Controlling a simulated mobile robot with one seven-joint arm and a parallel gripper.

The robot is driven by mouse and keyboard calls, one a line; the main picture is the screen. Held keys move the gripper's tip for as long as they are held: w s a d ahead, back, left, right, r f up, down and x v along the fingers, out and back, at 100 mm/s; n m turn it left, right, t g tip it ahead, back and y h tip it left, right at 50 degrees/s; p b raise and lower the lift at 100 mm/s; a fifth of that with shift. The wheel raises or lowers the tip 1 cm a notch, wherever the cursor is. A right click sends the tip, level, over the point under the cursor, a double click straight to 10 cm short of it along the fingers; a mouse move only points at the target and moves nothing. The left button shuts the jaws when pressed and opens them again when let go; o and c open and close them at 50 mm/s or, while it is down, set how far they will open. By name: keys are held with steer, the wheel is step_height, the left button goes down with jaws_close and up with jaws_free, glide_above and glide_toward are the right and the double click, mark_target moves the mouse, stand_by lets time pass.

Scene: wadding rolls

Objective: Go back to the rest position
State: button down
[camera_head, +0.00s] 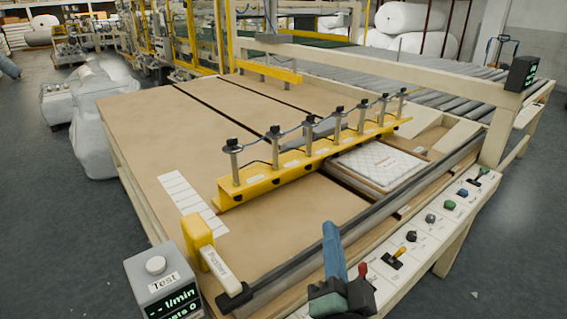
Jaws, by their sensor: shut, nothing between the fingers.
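My gripper (331,232) shows at the bottom centre, with blue fingers and a dark green and grey body below them. The fingers look shut, with nothing seen between them. The rest of my arm is out of view below the frame.
A brown worktable (150,130) carries a yellow clamp bar (265,180) with several metal posts. A white quilted pad (378,166) lies right of it. A control panel (425,240) with switches and a grey test box (160,283) stand near. Grey floor is clear at right.

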steer(key=s+a+r+n+t+y+p, duration=0.1)
steer(key=a+r+n+t, duration=0.15)
steer(key=r, duration=0.85)
steer(key=s+a+r+n+t+p, duration=0.1)
steer(key=a+r+n, duration=0.15)
steer(key=r, duration=0.75)
steer(key=s+a+r+n+t+p, duration=0.1)
steer(key=s+r+n+t, duration=0.1)
steer(key=s+r, duration=0.3)
steer(key=s+a+r+n+t+p, duration=0.1)
steer(key=s+r+n+t, duration=0.1)
steer(key=r, duration=1.1)
steer(key=s+n, duration=0.1)
steer(key=s, duration=0.1)
steer(key=shift+s+a+r, duration=0.15)
steer(key=shift+s+a, duration=0.1)
steer(key=shift+s, duration=0.1)
